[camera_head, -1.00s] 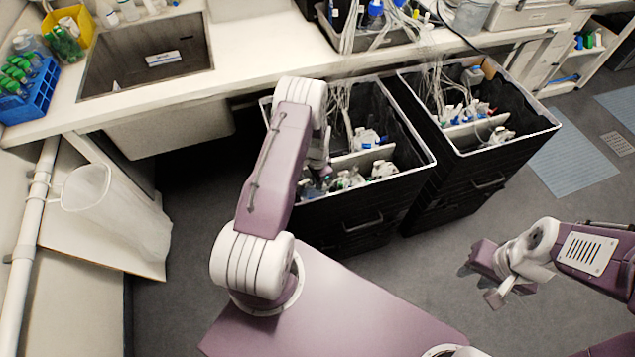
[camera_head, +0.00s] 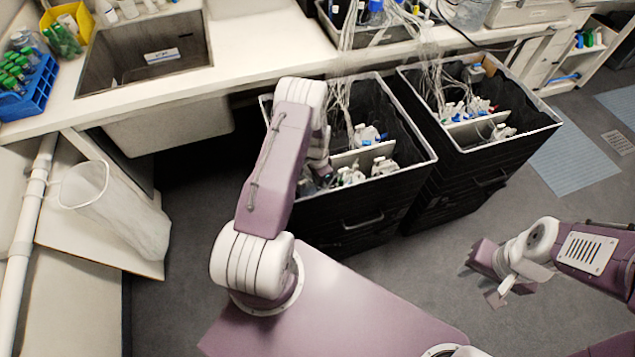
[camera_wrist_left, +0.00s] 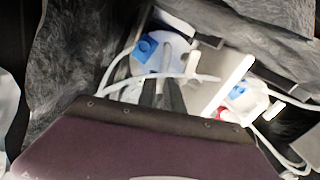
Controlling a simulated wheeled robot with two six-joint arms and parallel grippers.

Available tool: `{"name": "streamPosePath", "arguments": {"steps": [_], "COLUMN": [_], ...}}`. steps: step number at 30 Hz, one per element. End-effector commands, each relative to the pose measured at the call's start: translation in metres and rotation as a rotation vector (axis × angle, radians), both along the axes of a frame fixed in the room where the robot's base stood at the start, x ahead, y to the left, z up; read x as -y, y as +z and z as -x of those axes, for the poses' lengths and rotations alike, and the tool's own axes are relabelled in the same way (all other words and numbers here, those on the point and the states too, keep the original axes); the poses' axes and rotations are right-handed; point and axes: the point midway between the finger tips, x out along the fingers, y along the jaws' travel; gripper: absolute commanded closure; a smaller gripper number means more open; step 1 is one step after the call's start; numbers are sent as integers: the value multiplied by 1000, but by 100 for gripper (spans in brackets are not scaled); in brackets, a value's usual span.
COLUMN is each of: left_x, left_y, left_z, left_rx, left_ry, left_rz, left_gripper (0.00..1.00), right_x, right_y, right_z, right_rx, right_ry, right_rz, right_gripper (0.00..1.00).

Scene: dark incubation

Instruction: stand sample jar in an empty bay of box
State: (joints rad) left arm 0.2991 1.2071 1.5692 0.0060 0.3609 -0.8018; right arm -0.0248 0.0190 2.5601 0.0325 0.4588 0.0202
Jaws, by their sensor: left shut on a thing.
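My left gripper (camera_wrist_left: 162,95) is shut on a white sample jar (camera_wrist_left: 172,50) with a blue fitting and thin tubes. The jar is in front of the fingertips in the left wrist view, beside a pale divider (camera_wrist_left: 228,88). In the head view the left gripper (camera_head: 322,178) reaches down into the front left part of the left black box (camera_head: 408,172); my arm and the box wall hide the held jar. Whether the jar touches the bottom cannot be told. My right gripper (camera_head: 482,277) is open and empty above the floor, right of the boxes.
Several white jars (camera_head: 382,166) stand in the left box, and a second black box (camera_head: 545,128) with a divider and jars is to its right. Tubes (camera_head: 342,105) hang from the bench into both. A white bin (camera_head: 115,210) stands at left, the sink (camera_head: 145,60) behind.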

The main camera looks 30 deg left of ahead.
Motion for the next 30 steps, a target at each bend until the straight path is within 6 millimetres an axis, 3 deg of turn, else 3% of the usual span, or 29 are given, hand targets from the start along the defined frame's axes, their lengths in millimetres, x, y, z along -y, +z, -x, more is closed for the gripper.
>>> {"name": "streamPosePath", "arguments": {"steps": [5,6,8,19,30], "left_x": [1,1,1,1,1], "left_y": [-4,-4,-4,1,47], "left_z": [4,4,3,3,2], "left_rx": [-9,-9,-8,-7,-5], "left_ry": [0,0,0,0,0], "left_rz": [3,3,2,2,2], "left_gripper": [100,78,64,64,64], "right_x": [0,0,0,0,0], "right_y": [-1,-1,-1,2,38], "right_z": [0,0,0,0,0], "right_rx": [0,0,0,0,0], "right_ry": [0,0,0,0,0], "right_rz": [0,0,0,0,0], "right_gripper": [68,68,68,68,68]}}
